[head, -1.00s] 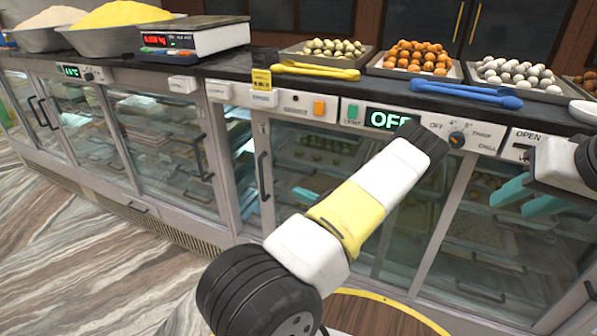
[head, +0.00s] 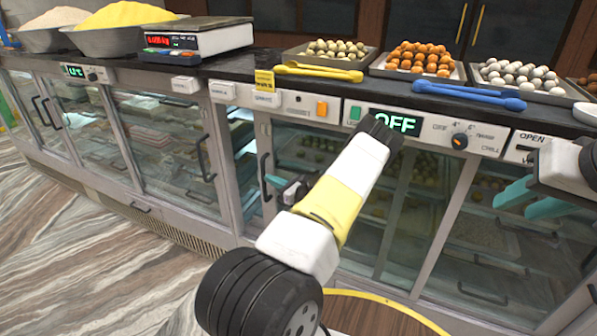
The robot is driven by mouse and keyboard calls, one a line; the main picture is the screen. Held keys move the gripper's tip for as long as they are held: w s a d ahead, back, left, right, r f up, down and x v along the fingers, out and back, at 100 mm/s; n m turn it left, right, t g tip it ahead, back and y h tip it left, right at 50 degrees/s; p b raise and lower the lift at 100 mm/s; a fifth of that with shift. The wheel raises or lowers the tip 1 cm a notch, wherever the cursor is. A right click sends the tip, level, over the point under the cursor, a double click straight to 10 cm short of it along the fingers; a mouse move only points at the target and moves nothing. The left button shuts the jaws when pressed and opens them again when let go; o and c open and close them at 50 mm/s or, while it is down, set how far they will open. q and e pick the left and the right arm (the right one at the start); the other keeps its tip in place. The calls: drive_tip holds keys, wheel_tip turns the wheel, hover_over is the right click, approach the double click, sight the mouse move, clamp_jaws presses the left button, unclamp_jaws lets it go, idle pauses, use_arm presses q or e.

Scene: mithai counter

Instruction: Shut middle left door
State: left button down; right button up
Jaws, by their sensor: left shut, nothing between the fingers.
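The middle left door (head: 330,215) is a framed glass panel in the middle cabinet, with a black vertical handle (head: 265,177) at its left edge. A narrow opening (head: 245,170) shows left of that edge, with shelf contents visible through it. My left gripper (head: 279,186) shows as a small dark shape just right of the handle, partly behind my own arm. It is shut and empty; I cannot tell whether it touches the handle. My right gripper (head: 530,197) has teal fingers spread apart, empty, in front of the right-hand glass.
The black counter carries a scale (head: 197,38), sweet trays (head: 417,62), yellow tongs (head: 318,72) and blue tongs (head: 467,95). Below its edge runs a control panel with an OFF display (head: 396,122). Another cabinet door handle (head: 204,158) stands to the left.

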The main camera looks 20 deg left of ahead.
use_arm(q)
drive_tip(key=a, duration=1.6)
drive_tip(key=shift+a, duration=0.25)
drive_tip(key=shift+s+a+r, duration=0.1)
drive_tip(key=shift+r, duration=0.1)
